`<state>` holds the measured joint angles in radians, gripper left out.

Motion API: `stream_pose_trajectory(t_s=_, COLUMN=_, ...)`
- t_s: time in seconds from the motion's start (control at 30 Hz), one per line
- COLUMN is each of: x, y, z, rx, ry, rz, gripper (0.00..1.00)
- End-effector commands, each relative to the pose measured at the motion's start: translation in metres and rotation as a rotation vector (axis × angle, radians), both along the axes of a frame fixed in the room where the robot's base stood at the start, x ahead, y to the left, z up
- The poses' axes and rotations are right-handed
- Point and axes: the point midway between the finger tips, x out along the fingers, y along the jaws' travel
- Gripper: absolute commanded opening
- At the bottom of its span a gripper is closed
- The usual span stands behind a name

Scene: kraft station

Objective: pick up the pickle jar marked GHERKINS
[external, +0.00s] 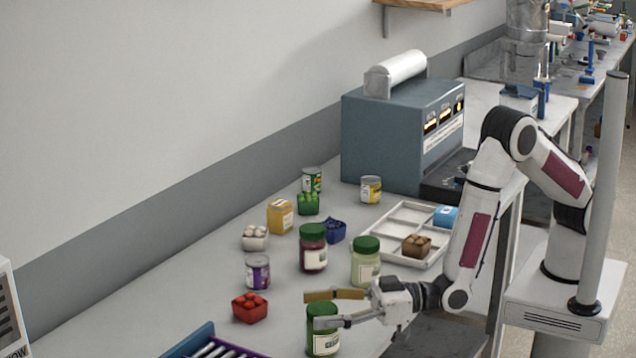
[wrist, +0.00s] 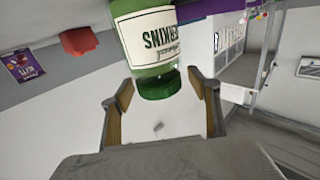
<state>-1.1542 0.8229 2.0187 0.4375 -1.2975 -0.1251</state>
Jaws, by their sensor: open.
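The GHERKINS jar (external: 322,341) is green with a green lid and a pale label, standing upright near the front of the table. In the wrist view the jar (wrist: 147,40) appears upside down, and the end of its label reads "KINS". My gripper (external: 311,310) is open, reaching in low from the right, with one finger crossing in front of the jar and the other behind its lid. In the wrist view my gripper (wrist: 162,88) has its fingertips on either side of the jar's near end; I cannot tell whether they touch it.
A red berry basket (external: 250,308) and a purple-labelled can (external: 257,272) stand left of the jar. A pale green jar (external: 365,261) and a dark red jar (external: 313,248) stand behind. A white divided tray (external: 391,222) lies farther back.

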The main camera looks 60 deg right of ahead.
Motion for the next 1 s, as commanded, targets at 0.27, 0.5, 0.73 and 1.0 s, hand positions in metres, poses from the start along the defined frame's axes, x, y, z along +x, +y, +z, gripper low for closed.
stream_pose_trajectory(t_s=0.27, x=0.000, y=0.000, z=0.000, rx=0.000, ry=0.000, rz=0.000, gripper=0.12)
stream_pose_trajectory(t_s=0.5, x=0.000, y=0.000, z=0.002, rx=0.003, ry=-0.002, rz=0.000, gripper=0.04)
stream_pose_trajectory(t_s=0.73, x=0.000, y=0.000, z=0.005, rx=0.003, ry=-0.002, rz=0.000, gripper=0.04)
stream_pose_trajectory(t_s=1.0, x=0.000, y=0.000, z=0.023, rx=0.006, ry=-0.003, rz=0.000, gripper=0.04)
